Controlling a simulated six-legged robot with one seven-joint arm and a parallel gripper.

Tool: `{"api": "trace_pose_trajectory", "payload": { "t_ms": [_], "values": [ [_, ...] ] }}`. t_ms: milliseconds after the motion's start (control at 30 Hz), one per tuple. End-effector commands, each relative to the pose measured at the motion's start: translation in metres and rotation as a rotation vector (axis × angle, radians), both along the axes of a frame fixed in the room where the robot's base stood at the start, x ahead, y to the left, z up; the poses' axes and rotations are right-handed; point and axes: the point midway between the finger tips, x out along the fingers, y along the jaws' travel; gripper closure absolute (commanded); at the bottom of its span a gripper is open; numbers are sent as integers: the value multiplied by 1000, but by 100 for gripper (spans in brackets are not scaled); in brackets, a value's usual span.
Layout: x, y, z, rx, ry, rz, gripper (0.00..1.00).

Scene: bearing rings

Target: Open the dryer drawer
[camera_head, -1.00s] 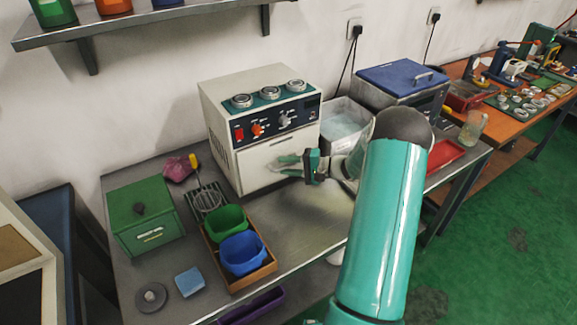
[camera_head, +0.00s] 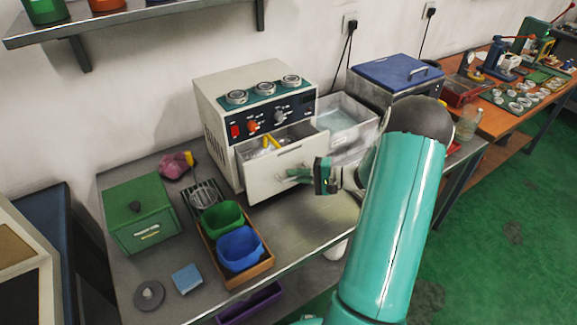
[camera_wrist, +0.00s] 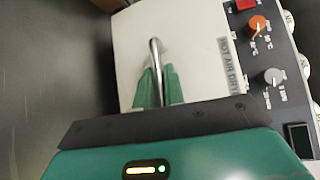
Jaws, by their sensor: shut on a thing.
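The dryer (camera_head: 214,97) is a cream box with a dark control panel and round metal rings on top, at the middle of the bench. Its drawer (camera_head: 262,186) stands partly out, with its inside and something yellow in it showing from above. My gripper (camera_head: 300,174) is at the drawer's front. In the wrist view, the green fingers of my gripper (camera_wrist: 158,88) are shut on the metal bar handle (camera_wrist: 155,54), one finger on each side. The drawer front also shows in the wrist view (camera_wrist: 195,60), with a "HOT AIR DRY" label.
A tray with a green bin (camera_head: 222,218) and a blue bin (camera_head: 240,249) sits left of the open drawer. A clear tub (camera_head: 345,117) and a blue-lidded box (camera_head: 395,75) stand to the right. Bare bench (camera_head: 300,225) lies in front of the drawer.

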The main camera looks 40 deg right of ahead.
Motion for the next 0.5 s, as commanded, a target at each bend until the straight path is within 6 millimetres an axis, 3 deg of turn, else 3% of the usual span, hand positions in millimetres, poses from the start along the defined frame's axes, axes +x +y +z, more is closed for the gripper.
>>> {"api": "trace_pose_trajectory", "payload": {
  "t_ms": [200,500],
  "values": [
    [-54,2,0,1,1,-4,100],
    [-105,5,1,-1,0,-3,100]
  ]
}}
